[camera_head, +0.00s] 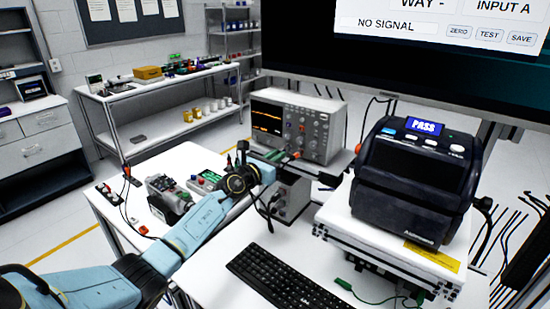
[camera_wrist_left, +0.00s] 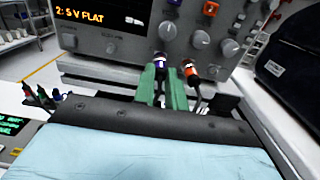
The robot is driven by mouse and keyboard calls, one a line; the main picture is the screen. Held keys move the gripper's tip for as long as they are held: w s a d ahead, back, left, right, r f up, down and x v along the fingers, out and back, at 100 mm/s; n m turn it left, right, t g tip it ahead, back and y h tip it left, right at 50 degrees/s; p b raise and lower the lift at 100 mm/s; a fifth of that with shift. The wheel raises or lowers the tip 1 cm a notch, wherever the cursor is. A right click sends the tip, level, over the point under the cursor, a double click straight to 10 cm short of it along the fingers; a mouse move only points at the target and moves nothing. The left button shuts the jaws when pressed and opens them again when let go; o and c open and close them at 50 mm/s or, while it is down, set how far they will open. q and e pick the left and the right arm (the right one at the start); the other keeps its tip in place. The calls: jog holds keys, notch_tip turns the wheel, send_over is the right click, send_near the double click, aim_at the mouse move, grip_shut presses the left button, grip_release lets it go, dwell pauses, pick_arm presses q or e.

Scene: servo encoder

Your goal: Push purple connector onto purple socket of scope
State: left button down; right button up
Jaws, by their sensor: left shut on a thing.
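The scope (camera_head: 325,132) stands at the back of the white bench, its lit screen at the left and knobs and sockets at the right. In the left wrist view its front panel (camera_wrist_left: 110,30) fills the top. My left gripper (camera_wrist_left: 162,86) is shut on the purple connector (camera_wrist_left: 160,62), which sits upright between its green fingers close to the lower panel. The purple socket cannot be made out behind the connector, and I cannot tell whether they touch. In the head view the left gripper (camera_head: 272,156) is at the scope's lower front. My right gripper is not in view.
An orange-banded connector (camera_wrist_left: 190,70) with a dark cable is just right of the fingers. A grey box (camera_head: 290,195) stands below the gripper. A keyboard (camera_head: 280,279) and a black printer (camera_head: 415,180) lie to the front and right. A big monitor (camera_head: 400,65) hangs above.

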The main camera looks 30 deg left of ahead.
pick_arm(q)
jog(key=shift+w, duration=0.1)
jog(key=c, duration=1.4)
grip_release()
jog(key=shift+o, duration=0.2)
jog(key=s+a+p, duration=0.1)
jog(key=s+p, duration=0.2)
jog(key=s, duration=1)
jog(key=shift+s, duration=0.2)
jog(key=shift+d, duration=0.1)
